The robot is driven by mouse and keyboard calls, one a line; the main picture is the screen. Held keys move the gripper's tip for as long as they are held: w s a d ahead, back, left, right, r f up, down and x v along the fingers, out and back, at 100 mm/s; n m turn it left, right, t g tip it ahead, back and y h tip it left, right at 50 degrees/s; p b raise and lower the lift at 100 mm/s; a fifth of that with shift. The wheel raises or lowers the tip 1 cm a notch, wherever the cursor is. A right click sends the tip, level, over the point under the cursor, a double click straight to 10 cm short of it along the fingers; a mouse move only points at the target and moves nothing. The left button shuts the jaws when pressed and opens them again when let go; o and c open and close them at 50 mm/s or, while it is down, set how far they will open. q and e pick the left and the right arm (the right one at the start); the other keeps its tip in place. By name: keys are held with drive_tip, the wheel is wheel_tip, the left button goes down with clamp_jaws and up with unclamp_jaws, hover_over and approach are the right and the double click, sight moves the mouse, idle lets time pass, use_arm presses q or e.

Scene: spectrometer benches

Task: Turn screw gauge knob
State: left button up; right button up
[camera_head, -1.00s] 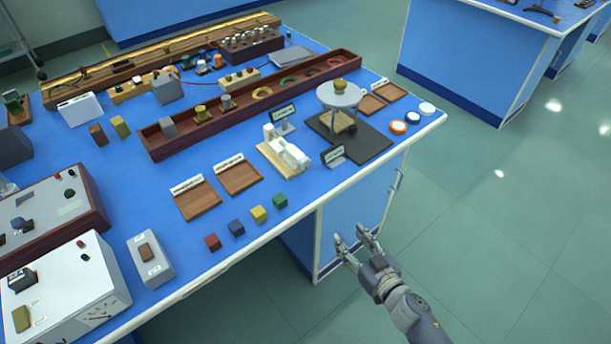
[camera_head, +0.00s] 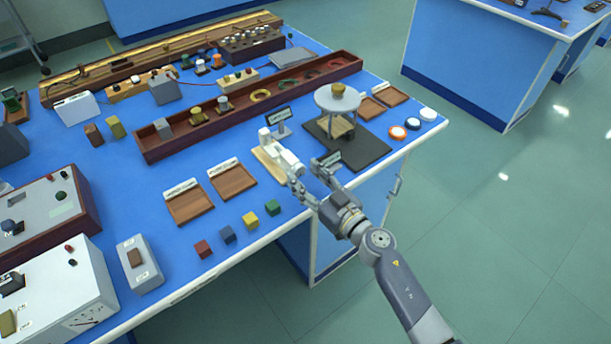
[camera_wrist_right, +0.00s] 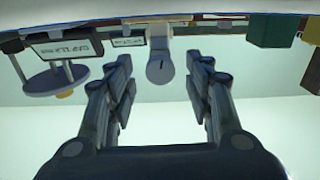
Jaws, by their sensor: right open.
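The screw gauge (camera_head: 283,150) is a white device on a pale wooden base near the right part of the blue bench. Its near end is close to my right gripper (camera_head: 308,182). My right gripper is open and empty at the bench's front edge. In the right wrist view, the gauge's rounded grey-white knob (camera_wrist_right: 160,69) with a dark line lies centred beyond and between the open fingers (camera_wrist_right: 160,95). Contact does not show. My left gripper is not in view.
A small sign (camera_head: 330,160) stands just right of my gripper, on a dark mat (camera_head: 368,150) with a round-topped stand (camera_head: 338,98). Wooden trays (camera_head: 232,181) and coloured cubes (camera_head: 250,220) lie left of the gauge. Floor right of the bench is clear.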

drive_tip(key=shift+w+a, duration=0.3)
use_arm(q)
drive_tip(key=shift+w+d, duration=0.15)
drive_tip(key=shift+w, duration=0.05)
use_arm(e)
drive_tip(key=c, duration=1.1)
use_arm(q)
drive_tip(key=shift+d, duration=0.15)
